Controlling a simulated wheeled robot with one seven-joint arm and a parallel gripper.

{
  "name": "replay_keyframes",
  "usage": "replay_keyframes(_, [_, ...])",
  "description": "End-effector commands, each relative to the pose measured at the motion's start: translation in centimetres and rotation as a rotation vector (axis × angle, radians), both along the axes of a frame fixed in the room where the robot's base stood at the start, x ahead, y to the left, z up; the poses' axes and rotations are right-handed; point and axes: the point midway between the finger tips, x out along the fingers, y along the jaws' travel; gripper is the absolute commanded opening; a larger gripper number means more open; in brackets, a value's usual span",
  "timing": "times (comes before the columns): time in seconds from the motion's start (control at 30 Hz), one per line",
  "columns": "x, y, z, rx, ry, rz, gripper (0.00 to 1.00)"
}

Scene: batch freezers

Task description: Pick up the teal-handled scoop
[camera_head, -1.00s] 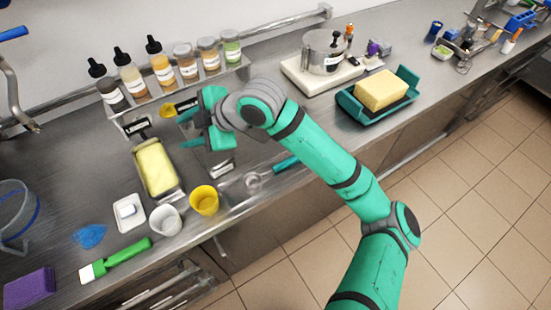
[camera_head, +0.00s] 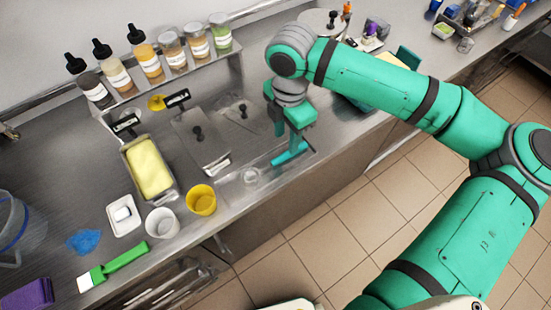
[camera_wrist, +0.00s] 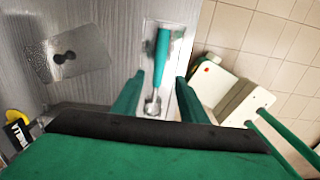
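The scoop has a teal handle (camera_head: 290,154) and a metal bowl (camera_head: 251,176), and it lies near the counter's front edge. My gripper (camera_head: 294,138) points down above the handle. In the wrist view the two fingers of my gripper (camera_wrist: 158,92) are spread apart. The teal handle (camera_wrist: 163,48) lies ahead of the gap between them, and the bowl (camera_wrist: 153,106) shows in the gap. The gripper is open and empty. I cannot tell the exact height left between fingertips and scoop.
A yellow cup (camera_head: 201,200) and a white cup (camera_head: 162,223) stand left of the scoop. Lidded wells (camera_head: 203,145) lie behind it, below a shelf of bottles and jars (camera_head: 150,66). A pan of yellow contents (camera_head: 150,168) is further left. The counter drops to a tiled floor (camera_head: 330,225).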

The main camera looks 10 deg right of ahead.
Motion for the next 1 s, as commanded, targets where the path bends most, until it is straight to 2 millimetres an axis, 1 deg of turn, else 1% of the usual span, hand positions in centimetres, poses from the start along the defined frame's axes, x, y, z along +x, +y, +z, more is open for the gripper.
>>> replay_keyframes(0.03, [0.0, 0.0, -0.8, -0.001, 0.002, 0.0, 0.39])
replay_keyframes(0.13, [0.0, 0.0, -1.9, 0.001, 0.0, 0.0, 0.39])
replay_keyframes(0.37, [0.1, 0.0, -3.4, 0.0, -0.001, 0.0, 0.39])
replay_keyframes(0.6, [0.2, -0.2, -6.6, 0.0, 0.0, -0.001, 0.39])
replay_keyframes(0.7, [0.2, -0.2, -7.5, 0.001, -0.002, -0.001, 0.39])
replay_keyframes(0.8, [0.2, -0.2, -7.8, 0.001, -0.002, -0.001, 0.39])
replay_keyframes(0.97, [0.2, -0.2, -7.8, 0.001, -0.002, -0.001, 0.39])
replay_keyframes(1.0, [0.2, -0.2, -7.8, 0.001, -0.002, -0.001, 0.37])
